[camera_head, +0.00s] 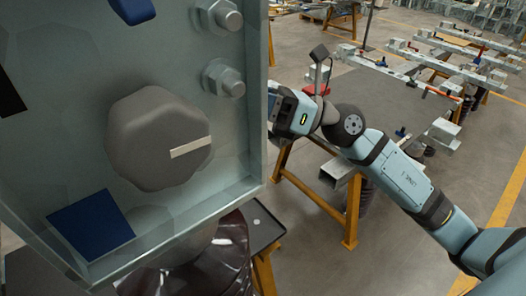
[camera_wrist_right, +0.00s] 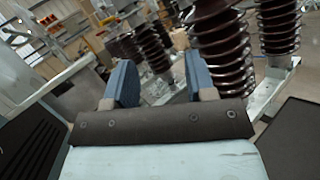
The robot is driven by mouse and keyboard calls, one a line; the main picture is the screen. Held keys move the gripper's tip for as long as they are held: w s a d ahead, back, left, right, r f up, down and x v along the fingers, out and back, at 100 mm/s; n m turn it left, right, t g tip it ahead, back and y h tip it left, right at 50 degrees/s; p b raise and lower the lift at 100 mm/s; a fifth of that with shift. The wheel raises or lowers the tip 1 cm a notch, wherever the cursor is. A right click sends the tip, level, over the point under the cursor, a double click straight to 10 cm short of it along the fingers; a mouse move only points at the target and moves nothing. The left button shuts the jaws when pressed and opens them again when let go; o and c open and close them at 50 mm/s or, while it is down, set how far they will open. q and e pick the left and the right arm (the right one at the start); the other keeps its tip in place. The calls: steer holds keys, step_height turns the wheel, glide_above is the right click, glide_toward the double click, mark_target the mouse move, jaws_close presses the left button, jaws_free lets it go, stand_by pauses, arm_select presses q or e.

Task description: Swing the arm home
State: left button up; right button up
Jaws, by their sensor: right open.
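My right arm (camera_head: 400,175) reaches in from the lower right of the head view. Its wrist (camera_head: 292,112) is at the right edge of a large grey metal panel (camera_head: 60,120), which hides the hand beyond it. In the right wrist view my right gripper (camera_wrist_right: 160,78) is open, its two blue fingers apart with nothing between them. Ribbed brown insulators (camera_wrist_right: 222,45) stand beyond the fingers, apart from them as far as I can tell. My left gripper is not in view.
The close panel carries a grey knob (camera_head: 150,140), bolts (camera_head: 225,78) and a blue patch (camera_head: 90,225). Isolator frames on yellow trestles (camera_head: 350,210) stand below and behind my right arm. More frames (camera_head: 450,65) are at the back right. Bare floor (camera_head: 385,265) shows at lower right.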

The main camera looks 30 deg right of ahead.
step_height(320, 180, down, 14)
steer(key=w+d+m+t+h, duration=0.1)
steer(key=m+t+h, duration=0.4)
steer(key=m, duration=1.2)
steer(key=shift+w+d+r+m+t+b, duration=0.25)
steer(key=shift+d+m+t+b, duration=0.35)
steer(key=shift+t, duration=0.7)
steer(key=shift+d+n, duration=0.1)
steer(key=shift+n, duration=0.2)
steer(key=shift+c, duration=0.5)
